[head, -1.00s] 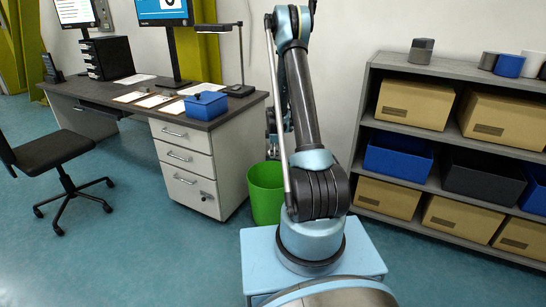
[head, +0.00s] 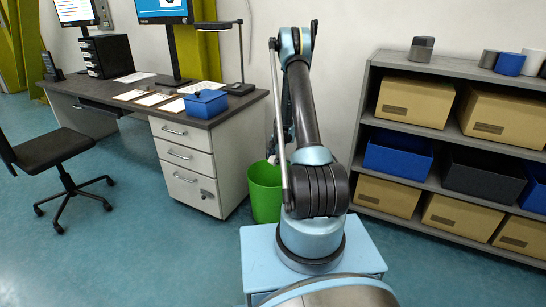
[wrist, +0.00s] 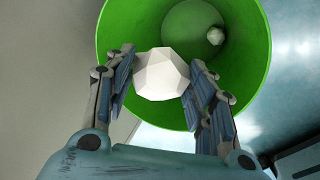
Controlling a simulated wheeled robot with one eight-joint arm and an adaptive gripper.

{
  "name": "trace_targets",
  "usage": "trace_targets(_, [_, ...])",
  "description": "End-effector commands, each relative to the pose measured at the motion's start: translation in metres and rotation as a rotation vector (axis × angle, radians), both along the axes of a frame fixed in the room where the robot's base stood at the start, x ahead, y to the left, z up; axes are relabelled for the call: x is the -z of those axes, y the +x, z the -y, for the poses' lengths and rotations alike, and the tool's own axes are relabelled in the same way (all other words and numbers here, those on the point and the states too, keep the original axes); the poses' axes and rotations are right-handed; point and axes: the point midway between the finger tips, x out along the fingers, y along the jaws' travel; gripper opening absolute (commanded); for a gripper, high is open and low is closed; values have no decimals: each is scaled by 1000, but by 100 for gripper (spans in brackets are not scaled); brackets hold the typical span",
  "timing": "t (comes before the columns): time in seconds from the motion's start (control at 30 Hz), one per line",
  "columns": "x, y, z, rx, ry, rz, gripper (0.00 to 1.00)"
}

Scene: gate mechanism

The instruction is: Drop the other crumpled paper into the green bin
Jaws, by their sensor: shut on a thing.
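My gripper (wrist: 162,82) is shut on a white faceted crumpled paper (wrist: 162,72) in the wrist view. The held paper is over the mouth of the green bin (wrist: 262,45), near its lower rim as seen there. A second, smaller-looking crumpled paper (wrist: 215,36) lies inside the bin. In the head view the green bin (head: 264,192) stands on the floor between the desk and my arm.
A desk with white drawers (head: 188,168) stands left of the bin. A grey shelf unit (head: 440,190) with boxes and crates is to the right. A black office chair (head: 55,155) is at far left.

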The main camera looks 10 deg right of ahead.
Motion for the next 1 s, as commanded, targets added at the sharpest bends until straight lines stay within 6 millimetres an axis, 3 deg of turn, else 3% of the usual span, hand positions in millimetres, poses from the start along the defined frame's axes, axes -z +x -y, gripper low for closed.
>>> trace_targets(0.3, [21,0,0,0,0,0,40])
trace_targets(0.63, [23,0,-1,0,0,0,40])
trace_targets(0.67, [23,0,-1,0,0,0,56])
trace_targets(0.73, [23,0,-1,0,0,0,72])
trace_targets(1.0, [23,0,-1,0,0,0,73])
